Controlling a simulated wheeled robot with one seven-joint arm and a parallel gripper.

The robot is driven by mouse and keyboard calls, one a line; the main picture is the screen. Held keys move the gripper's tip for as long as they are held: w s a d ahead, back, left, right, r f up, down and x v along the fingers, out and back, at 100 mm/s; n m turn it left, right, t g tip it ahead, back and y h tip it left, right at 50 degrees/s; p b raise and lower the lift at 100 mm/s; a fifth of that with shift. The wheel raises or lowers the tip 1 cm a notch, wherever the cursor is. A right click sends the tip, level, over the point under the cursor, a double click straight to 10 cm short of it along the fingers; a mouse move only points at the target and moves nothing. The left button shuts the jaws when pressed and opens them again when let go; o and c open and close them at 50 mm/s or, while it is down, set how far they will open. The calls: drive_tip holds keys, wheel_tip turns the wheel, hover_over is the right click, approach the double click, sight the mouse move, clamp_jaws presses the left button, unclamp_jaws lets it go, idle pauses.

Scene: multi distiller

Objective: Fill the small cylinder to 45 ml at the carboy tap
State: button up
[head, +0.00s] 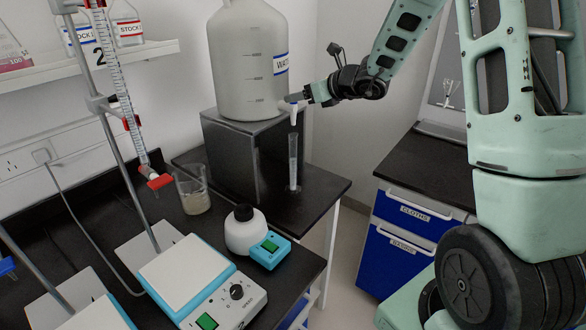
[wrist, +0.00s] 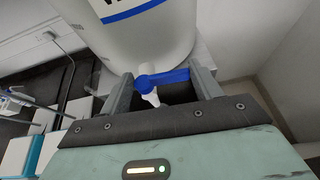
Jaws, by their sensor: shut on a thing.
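The white carboy (head: 250,60) stands on a dark box, and its tap (head: 291,106) sticks out low on its right side. My gripper (head: 307,96) is at the tap. In the wrist view my gripper (wrist: 164,80) has its fingers on either side of the blue tap lever (wrist: 165,77) and is shut on it. The small cylinder (head: 293,165) stands upright on the black bench under the tap spout. It looks clear and bluish; its liquid level is too small to read. The cylinder does not show in the wrist view.
The dark box (head: 238,158) under the carboy stands just left of the cylinder. A beaker (head: 193,192), a white bottle (head: 245,228) by a small blue device (head: 270,250), and a hotplate (head: 185,270) stand further left. A burette (head: 115,80) hangs on a stand.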

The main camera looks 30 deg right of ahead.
drive_tip(key=shift+d+n+y, duration=0.1)
drive_tip(key=shift+n+y, duration=0.2)
drive_tip(key=o, duration=1)
drive_tip(key=shift+o, duration=0.2)
drive_tip(key=b+v, duration=0.2)
drive_tip(key=v, duration=1.5)
drive_tip(key=shift+r+b, duration=0.15)
drive_tip(key=shift+b, duration=0.15)
drive_tip(key=shift+s, duration=0.15)
